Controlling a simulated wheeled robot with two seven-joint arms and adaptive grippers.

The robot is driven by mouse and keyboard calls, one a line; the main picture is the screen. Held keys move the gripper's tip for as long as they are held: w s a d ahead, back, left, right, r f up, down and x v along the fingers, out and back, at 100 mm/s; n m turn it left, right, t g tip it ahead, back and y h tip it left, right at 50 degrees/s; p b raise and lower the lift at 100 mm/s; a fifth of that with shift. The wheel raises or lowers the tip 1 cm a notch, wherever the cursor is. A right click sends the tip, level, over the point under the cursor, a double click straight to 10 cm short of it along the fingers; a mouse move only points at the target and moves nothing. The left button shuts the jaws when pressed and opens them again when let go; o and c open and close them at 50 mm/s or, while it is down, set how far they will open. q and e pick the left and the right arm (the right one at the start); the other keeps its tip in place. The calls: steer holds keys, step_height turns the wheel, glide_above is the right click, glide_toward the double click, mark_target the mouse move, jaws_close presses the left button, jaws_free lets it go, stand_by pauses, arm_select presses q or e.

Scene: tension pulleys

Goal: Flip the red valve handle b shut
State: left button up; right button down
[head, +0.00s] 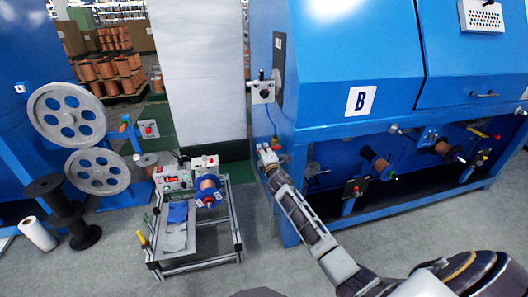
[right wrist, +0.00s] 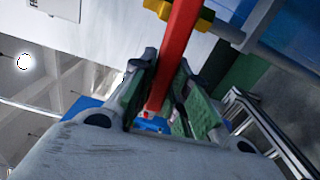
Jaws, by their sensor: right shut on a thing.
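In the right wrist view, the red valve handle (right wrist: 180,45) runs as a long bar from the top of the picture down between the fingers of my right gripper (right wrist: 160,98). The gripper is shut on the handle. A yellow brass valve body (right wrist: 204,18) sits beside the handle on a grey pipe (right wrist: 250,42). In the head view the gripper covers most of the handle, so its angle there is unclear. My left gripper is not in view.
A framed bench (head: 190,240) with a spool and switch panel stands to the left. Spools (head: 378,165) and valves line the machine's lower front. Grey floor between bench and machine is clear.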

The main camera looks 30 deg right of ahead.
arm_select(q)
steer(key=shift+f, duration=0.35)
arm_select(e)
steer(key=shift+r+m, duration=0.25)
steer(key=shift+m, duration=0.25)
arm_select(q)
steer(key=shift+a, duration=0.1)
arm_select(e)
steer(key=c, duration=1.4)
jaws_free()
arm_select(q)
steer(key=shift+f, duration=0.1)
arm_select(e)
steer(key=shift+o, duration=0.2)
steer(key=shift+s, duration=0.15)
steer(key=v, duration=1.1)
steer(key=shift+s, duration=0.35)
steer(key=shift+a, duration=0.15)
